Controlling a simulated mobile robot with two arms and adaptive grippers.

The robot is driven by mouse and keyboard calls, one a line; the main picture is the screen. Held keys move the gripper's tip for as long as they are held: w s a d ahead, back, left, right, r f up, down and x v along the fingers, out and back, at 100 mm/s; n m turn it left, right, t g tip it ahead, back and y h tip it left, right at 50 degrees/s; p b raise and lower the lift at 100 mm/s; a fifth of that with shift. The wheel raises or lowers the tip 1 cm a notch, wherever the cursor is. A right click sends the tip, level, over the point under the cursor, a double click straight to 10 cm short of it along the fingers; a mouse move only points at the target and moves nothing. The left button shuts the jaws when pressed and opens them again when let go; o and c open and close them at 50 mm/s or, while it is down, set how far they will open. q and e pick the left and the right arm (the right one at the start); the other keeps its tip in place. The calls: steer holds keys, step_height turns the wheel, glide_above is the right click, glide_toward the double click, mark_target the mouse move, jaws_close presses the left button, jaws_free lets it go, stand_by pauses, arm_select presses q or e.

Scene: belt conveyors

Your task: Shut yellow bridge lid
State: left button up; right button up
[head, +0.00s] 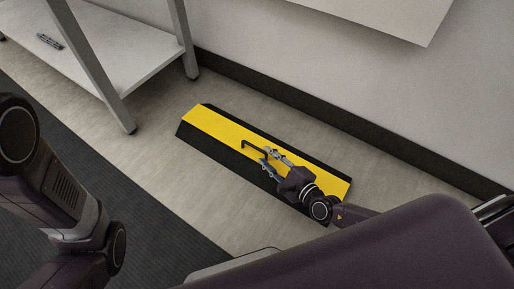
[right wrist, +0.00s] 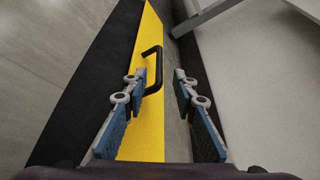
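The yellow lid (head: 222,127) belongs to a long, low bridge with black sloped sides (head: 203,141), lying on the floor along the wall. It also shows in the right wrist view (right wrist: 142,135). I cannot tell whether the lid sits fully flat. A black bar handle (head: 250,146) stands up from the lid; it also shows in the right wrist view (right wrist: 159,62). My right gripper (head: 268,157) is open over the lid beside the handle. In the right wrist view its fingers (right wrist: 160,88) are spread, with the handle's near end close to the left finger. My left gripper is out of view.
A white shelf rack (head: 133,52) with grey legs stands at the upper left, beyond the bridge's far end. The wall with a black skirting (head: 330,130) runs behind the bridge. A dark mat (head: 90,170) covers the floor in front; bare floor lies between.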

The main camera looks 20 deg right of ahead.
mark_target(260, 150)
steer(key=b+x, duration=0.2)
steer(key=x, duration=0.4)
steer(key=shift+w, duration=0.2)
steer(key=shift+c, duration=0.2)
jaws_close()
